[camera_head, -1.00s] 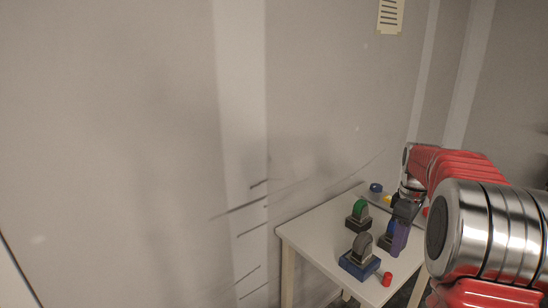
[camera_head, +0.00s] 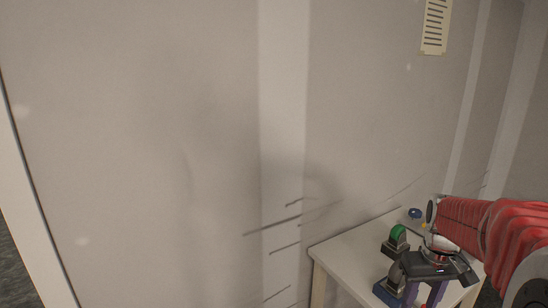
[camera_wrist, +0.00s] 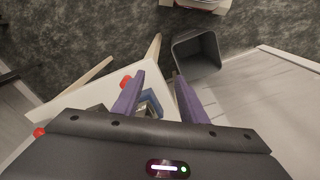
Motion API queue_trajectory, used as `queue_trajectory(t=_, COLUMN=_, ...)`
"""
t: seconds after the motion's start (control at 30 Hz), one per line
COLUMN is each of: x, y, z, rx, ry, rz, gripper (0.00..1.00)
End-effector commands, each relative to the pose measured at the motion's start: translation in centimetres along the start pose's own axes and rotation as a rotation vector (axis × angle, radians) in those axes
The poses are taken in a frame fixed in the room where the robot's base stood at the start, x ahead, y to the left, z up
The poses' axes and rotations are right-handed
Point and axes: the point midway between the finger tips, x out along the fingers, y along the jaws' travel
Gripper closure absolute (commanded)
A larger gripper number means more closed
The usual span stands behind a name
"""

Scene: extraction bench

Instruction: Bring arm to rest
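My gripper (camera_head: 424,291) hangs over the right part of the white table in the head view, its two purple fingers pointing down. In the wrist view my gripper (camera_wrist: 158,88) shows its purple fingers spread well apart, with no object held between them. A blue and grey piece shows beyond the gap, apparently on the table below. My red arm comes in from the right edge of the head view.
The white table (camera_head: 345,262) bears a green-topped block (camera_head: 397,238), a grey-topped block with a blue base (camera_head: 390,287) and a blue disc (camera_head: 415,213). A grey bin (camera_wrist: 196,54) stands on the floor beside the table. A wall rises behind.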

Motion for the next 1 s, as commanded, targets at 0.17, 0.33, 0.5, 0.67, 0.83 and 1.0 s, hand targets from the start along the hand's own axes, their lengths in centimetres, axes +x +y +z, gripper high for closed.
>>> queue_trajectory(t=0.17, x=-1.4, y=-3.1, z=2.5, rx=0.064, ry=0.044, rz=0.009, gripper=0.61)
queue_trajectory(t=0.33, x=-2.4, y=-5.8, z=4.8, rx=0.110, ry=0.086, rz=0.012, gripper=0.61)
queue_trajectory(t=0.5, x=-3.2, y=-8.2, z=7.2, rx=0.138, ry=0.130, rz=0.010, gripper=0.61)
queue_trajectory(t=0.67, x=-3.8, y=-10.3, z=9.4, rx=0.150, ry=0.173, rz=0.006, gripper=0.61)
queue_trajectory(t=0.83, x=-4.3, y=-12.3, z=11.7, rx=0.140, ry=0.222, rz=-0.002, gripper=0.61)
queue_trajectory(t=1.0, x=-4.8, y=-14.1, z=13.8, rx=0.104, ry=0.272, rz=-0.010, gripper=0.61)
